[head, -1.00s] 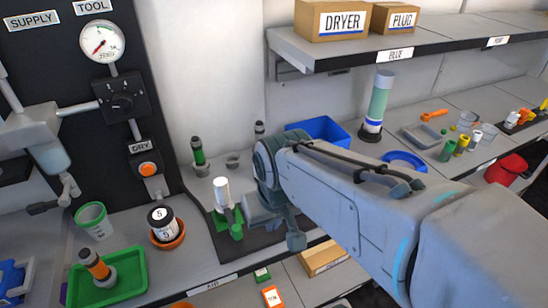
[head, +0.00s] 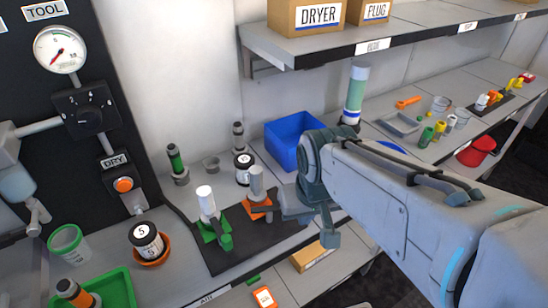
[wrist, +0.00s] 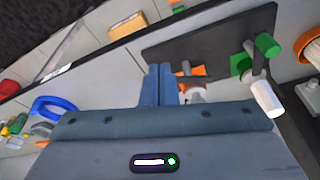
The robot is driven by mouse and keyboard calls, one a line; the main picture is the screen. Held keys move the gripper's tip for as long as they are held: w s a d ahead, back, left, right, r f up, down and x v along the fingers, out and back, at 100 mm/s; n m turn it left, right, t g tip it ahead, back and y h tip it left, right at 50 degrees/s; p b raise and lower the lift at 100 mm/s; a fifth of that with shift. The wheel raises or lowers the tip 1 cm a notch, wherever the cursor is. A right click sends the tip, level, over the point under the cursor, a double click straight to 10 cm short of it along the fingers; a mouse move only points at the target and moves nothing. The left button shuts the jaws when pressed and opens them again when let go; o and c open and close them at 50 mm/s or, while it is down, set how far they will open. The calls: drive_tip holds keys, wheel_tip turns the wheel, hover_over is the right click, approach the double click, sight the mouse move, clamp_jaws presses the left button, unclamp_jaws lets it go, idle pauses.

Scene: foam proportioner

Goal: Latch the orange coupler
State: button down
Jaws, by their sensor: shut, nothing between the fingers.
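The orange coupler (head: 258,214) sits on the dark mat with a grey cylinder (head: 256,184) upright in it and a dark grey lever across it. In the wrist view its orange part (wrist: 190,73) and lever show just beyond my fingertips, partly hidden by them. My gripper (head: 290,212) is just right of the coupler in the head view; its fingers (wrist: 160,70) are shut and empty. Whether they touch the lever I cannot tell. A green coupler (head: 214,232) with a white cylinder stands left of the orange one, also in the wrist view (wrist: 241,65).
A blue bin (head: 292,140) stands behind my gripper. A black-and-white jar (head: 243,168) and a dark bottle with a green band (head: 176,163) stand behind the couplers. The dark mat (head: 232,262) is bare in front. A shelf (head: 400,35) overhangs the back right.

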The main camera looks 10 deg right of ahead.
drive_tip(key=w+a+r+n+g+p, duration=0.1)
drive_tip(key=w+p, duration=0.3)
drive_tip(key=w, duration=0.6)
drive_tip(key=w+a+r+n+g+p, duration=0.2)
drive_tip(key=w+r+g+p, duration=0.1)
drive_tip(key=w, duration=0.6)
drive_tip(key=shift+w+r+n+g+h+p, duration=0.2)
drive_tip(key=shift+w+n+g+h+p, duration=0.2)
drive_tip(key=shift+g+p, duration=0.5)
drive_tip(key=p+x, duration=0.2)
drive_tip(key=x, duration=0.8)
drive_tip(key=s, duration=0.1)
drive_tip(key=s+d+p, duration=0.1)
drive_tip(key=s, duration=0.1)
drive_tip(key=shift+s+d, duration=0.1)
drive_tip(key=shift+s, duration=0.15)
